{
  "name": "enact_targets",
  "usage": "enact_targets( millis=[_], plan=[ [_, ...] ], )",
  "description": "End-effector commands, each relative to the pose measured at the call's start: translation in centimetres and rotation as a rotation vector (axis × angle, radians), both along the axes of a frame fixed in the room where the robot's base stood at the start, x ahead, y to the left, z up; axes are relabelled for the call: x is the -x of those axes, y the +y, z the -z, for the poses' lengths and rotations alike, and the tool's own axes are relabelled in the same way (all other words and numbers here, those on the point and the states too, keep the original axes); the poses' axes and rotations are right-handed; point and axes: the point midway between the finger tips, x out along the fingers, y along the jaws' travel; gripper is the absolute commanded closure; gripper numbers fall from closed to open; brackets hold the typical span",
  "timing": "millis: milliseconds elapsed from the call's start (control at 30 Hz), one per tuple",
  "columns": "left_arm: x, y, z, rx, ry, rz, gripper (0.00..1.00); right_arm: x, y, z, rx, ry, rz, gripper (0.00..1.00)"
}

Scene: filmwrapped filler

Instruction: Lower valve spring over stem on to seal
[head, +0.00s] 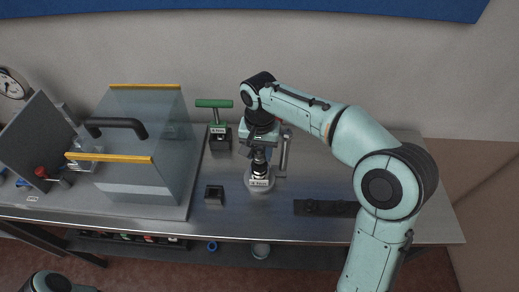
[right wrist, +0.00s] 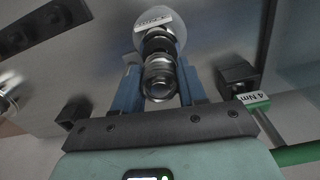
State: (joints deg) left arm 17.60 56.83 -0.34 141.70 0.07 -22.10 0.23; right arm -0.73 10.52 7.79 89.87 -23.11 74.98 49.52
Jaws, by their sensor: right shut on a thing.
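My right gripper (head: 259,150) points down over a round pale stand (head: 261,187) with a label on its front. In the right wrist view its two blue fingers (right wrist: 159,88) are shut on the valve spring (right wrist: 159,76), a shiny coiled metal cylinder. Past the spring, a dark part (right wrist: 156,43) rises from the stand's round base (right wrist: 172,24). The spring appears roughly in line with it. The stem and the seal are hidden, so I cannot tell whether the spring surrounds the stem or touches the seal. My left gripper is out of view.
A green-handled tool in a labelled dark block (head: 220,140) stands behind left of the stand. A small dark block (head: 214,195) lies left, a dark bar (head: 325,208) right. A clear box (head: 140,150) with orange edges fills the left. The bench's right end is clear.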

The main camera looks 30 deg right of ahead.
Motion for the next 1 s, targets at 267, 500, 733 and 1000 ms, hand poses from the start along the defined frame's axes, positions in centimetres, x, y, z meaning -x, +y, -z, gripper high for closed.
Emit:
enact_targets(
  millis=[267, 500, 733, 1000],
  plan=[
    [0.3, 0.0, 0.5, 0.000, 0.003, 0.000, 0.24, 0.0, 0.0, 0.8, 0.000, 0.001, 0.000, 0.89],
    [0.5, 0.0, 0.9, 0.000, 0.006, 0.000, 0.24, 0.0, 0.0, 1.4, 0.000, 0.000, 0.000, 0.89],
    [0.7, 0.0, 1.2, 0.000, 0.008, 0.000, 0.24, 0.0, 0.0, 1.9, 0.000, 0.000, 0.000, 0.89],
    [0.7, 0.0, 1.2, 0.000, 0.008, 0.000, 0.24, 0.0, 0.0, 1.9, 0.000, 0.000, 0.000, 0.29]
  ],
)
